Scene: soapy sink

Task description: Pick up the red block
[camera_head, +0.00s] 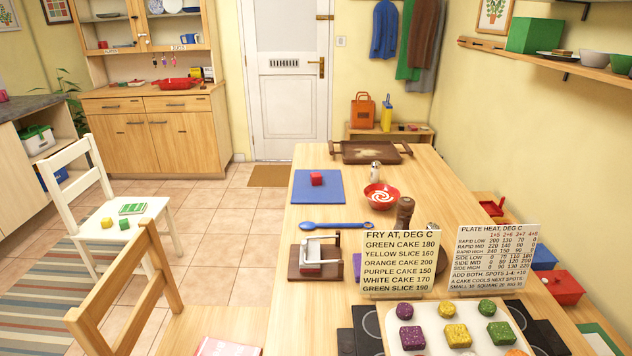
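Right of the mat are a red bowl with a white swirl (382,190) and a shaker (375,170). Nearer are a blue spoon (337,226), a metal-framed device (316,252) and two text cards (400,262). A brown tray (370,152) lies behind. A chair (130,290) stands left.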

